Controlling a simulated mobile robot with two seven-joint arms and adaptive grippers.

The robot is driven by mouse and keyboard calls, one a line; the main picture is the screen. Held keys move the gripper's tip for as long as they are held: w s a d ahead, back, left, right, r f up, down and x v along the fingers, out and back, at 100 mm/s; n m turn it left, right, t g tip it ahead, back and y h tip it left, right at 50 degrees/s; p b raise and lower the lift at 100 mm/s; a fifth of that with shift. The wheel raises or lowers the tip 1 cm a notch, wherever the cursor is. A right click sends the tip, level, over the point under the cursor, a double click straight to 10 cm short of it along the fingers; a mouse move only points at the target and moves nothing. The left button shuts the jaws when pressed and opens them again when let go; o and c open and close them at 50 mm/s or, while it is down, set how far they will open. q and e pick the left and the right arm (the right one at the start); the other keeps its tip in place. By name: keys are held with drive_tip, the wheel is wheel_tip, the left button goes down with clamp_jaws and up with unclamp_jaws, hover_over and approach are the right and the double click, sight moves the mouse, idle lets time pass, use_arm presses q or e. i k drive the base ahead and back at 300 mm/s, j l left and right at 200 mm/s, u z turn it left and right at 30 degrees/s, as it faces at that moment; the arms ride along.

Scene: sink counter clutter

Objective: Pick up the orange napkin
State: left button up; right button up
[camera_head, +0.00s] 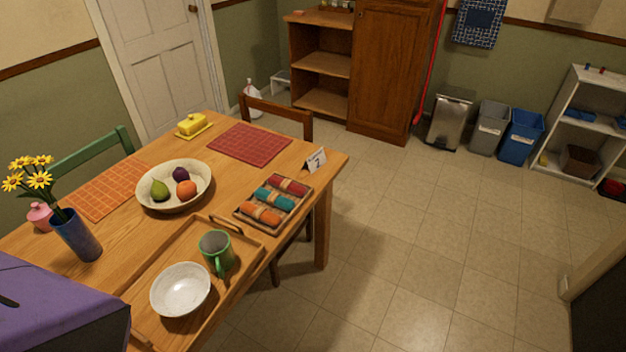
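The orange napkin (261,213) is rolled up with a pale band around its middle. It lies in a small wooden tray (243,222) near the right edge of the table, at the tray's near end. A teal rolled napkin (275,199) lies beside it, and a red rolled napkin (289,186) lies beyond that. Neither of my grippers shows in the head view.
The wooden table (150,225) also bears a fruit bowl (174,203), a larger tray (150,322) with a green mug (217,252) and a white bowl (180,290), a number card (316,159) and a flower vase (76,236). Open floor (410,260) lies right of the table.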

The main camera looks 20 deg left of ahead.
sight(260, 213)
drive_tip(key=i+l, duration=0.4)
drive_tip(key=i, duration=0.15)
drive_tip(key=i+l+u, duration=0.15)
drive_tip(key=i+l, duration=0.25)
drive_tip(key=i, duration=0.15)
